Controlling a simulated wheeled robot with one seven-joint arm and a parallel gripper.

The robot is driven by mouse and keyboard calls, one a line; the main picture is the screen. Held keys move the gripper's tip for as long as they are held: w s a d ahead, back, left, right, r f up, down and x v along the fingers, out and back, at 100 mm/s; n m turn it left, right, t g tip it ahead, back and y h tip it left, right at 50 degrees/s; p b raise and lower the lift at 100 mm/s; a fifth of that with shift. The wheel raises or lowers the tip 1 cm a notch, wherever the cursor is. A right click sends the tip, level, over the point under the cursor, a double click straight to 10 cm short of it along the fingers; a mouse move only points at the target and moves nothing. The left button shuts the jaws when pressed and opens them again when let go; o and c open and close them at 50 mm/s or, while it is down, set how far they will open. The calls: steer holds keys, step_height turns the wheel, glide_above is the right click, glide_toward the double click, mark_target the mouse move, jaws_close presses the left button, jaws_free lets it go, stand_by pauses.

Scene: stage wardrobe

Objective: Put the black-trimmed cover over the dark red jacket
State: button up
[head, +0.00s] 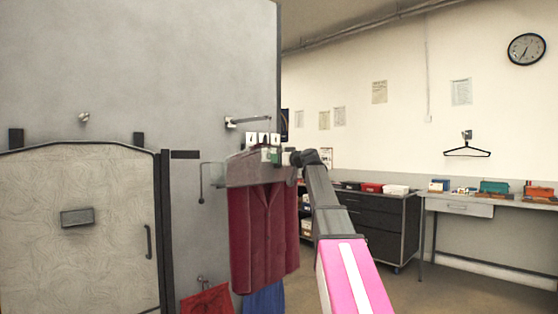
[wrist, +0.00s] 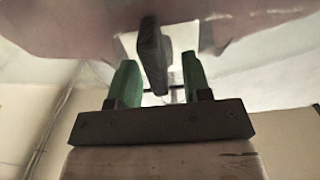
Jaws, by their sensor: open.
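The dark red jacket (head: 262,240) hangs upright by the wall panel in the head view. A greyish see-through cover (head: 240,173) lies over its shoulders, and the jacket's front hangs out below it. In the wrist view the cover (wrist: 90,25) spreads pale and see-through above my gripper, with a dark tab (wrist: 152,55) at its middle. My gripper (wrist: 157,75) is open; its two green fingers stand apart on either side of the tab, with gaps showing. In the head view my gripper (head: 273,155) is at the cover's right part, partly hidden.
A metal wall arm (head: 250,121) sticks out above the jacket. Red cloth (head: 207,300) and blue cloth (head: 264,299) hang low beside and below it. A dark cabinet (head: 376,225) and a bench (head: 480,203) stand at right. An empty black hanger (head: 467,149) hangs on the far wall.

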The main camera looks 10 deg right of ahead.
steer(key=v, duration=1.1)
steer(key=s+a+f+m+g+h, duration=0.1)
steer(key=s+a+f+g+h, duration=0.1)
steer(key=f, duration=1.2)
steer(key=s+a+f+m+g+h, duration=0.1)
steer(key=s+a+f+m+g, duration=0.15)
steer(key=f, duration=1.25)
steer(key=s+a+f+m+g+h, duration=0.1)
steer(key=a+f+g+h, duration=0.15)
steer(key=f, duration=1.15)
steer(key=s+f+m+g+h, duration=0.1)
steer(key=s+f+g+h, duration=0.1)
steer(key=s+f, duration=0.9)
steer(key=s+f+m+g+h, duration=0.1)
steer(key=s+f+g+h, duration=0.2)
steer(key=s+f, duration=0.9)
step_height(320, 180, down, 5)
steer(key=g, duration=0.2)
steer(key=shift+d+r+m+g, duration=0.2)
steer(key=shift+d+m+g, duration=0.05)
steer(key=shift+m+g, duration=0.1)
